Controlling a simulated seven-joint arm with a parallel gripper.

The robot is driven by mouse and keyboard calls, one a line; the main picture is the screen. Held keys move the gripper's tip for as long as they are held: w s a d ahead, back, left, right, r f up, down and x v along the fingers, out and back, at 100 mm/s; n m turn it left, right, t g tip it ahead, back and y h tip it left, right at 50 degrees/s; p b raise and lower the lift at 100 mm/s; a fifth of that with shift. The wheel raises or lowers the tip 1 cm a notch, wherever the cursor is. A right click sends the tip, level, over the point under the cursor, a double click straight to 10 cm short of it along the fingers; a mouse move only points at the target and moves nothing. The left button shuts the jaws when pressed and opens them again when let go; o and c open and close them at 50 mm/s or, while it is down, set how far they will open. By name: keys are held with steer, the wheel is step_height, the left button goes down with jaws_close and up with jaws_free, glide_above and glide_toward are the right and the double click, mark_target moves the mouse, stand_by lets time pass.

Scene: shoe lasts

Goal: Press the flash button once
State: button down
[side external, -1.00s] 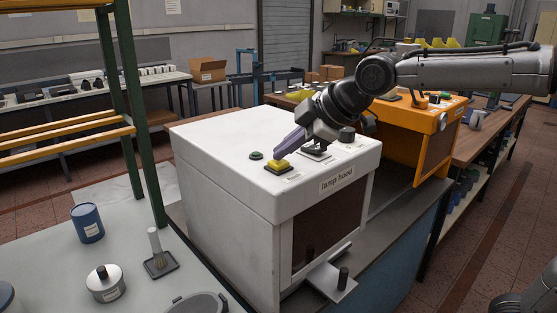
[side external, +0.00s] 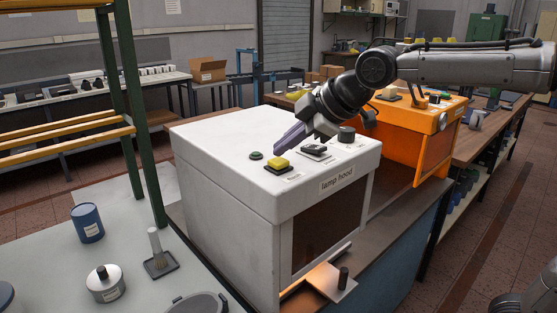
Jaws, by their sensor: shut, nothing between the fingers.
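The white box labelled "lamp hood" (side external: 230,185) stands on the bench. I cannot read the small label beside the button. A small round green button or light (side external: 256,155) is to its left. My gripper (side external: 278,150) is shut and empty, with its purple-grey fingers tilted down just above and behind the yellow button, apparently apart from it. An orange glow shows on the tray (side external: 330,283) at the bottom of the hood.
A dark switch (side external: 315,149) and a black knob (side external: 346,134) are also on the hood's top, close to my gripper. An orange machine (side external: 400,130) stands behind. A blue tin (side external: 87,222), a brush (side external: 158,250) and a lidded pot (side external: 105,283) stand at left.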

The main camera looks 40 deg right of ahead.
mark_target(284, 161)
steer(key=shift+r, duration=0.3)
steer(key=shift+r, duration=2.5)
